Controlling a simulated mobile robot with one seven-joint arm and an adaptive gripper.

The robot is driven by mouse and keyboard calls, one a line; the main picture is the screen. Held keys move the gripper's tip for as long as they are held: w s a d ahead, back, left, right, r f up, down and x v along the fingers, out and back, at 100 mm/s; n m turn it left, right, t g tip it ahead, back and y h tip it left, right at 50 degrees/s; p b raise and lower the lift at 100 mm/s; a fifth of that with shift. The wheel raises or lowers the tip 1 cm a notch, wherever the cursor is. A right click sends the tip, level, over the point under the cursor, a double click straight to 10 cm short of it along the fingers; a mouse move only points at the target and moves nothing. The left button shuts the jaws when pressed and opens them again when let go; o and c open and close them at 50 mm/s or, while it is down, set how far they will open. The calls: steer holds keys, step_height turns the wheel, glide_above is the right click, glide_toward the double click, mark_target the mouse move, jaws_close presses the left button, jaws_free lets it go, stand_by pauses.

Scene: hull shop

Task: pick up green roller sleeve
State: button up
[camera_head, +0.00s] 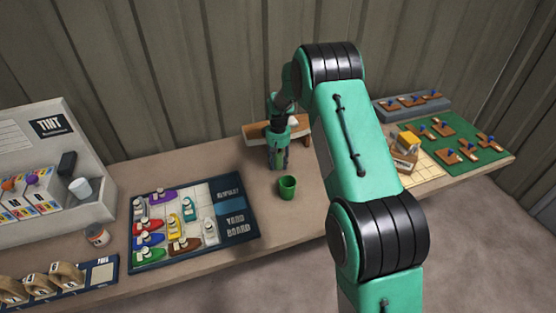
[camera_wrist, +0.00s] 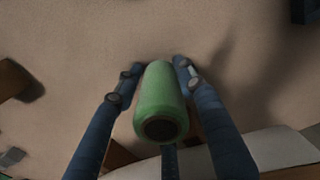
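The green roller sleeve (camera_wrist: 160,92) is a tapered-looking green tube with a dark hole in its near end. In the wrist view it sits between the two dark blue fingers of my gripper (camera_wrist: 158,72). Both fingertips lie close against its sides, with no clear gap, so my gripper looks shut on it.
The wooden rack (camera_head: 257,132) is close behind. A yard board (camera_head: 236,226) with several toy boats lies to the left. A green board (camera_head: 455,130) with wooden pieces lies at the right.

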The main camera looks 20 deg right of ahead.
steer(key=c, duration=0.5)
steer(key=shift+r+p, duration=1.2)
steer(key=shift+r, duration=3.8)
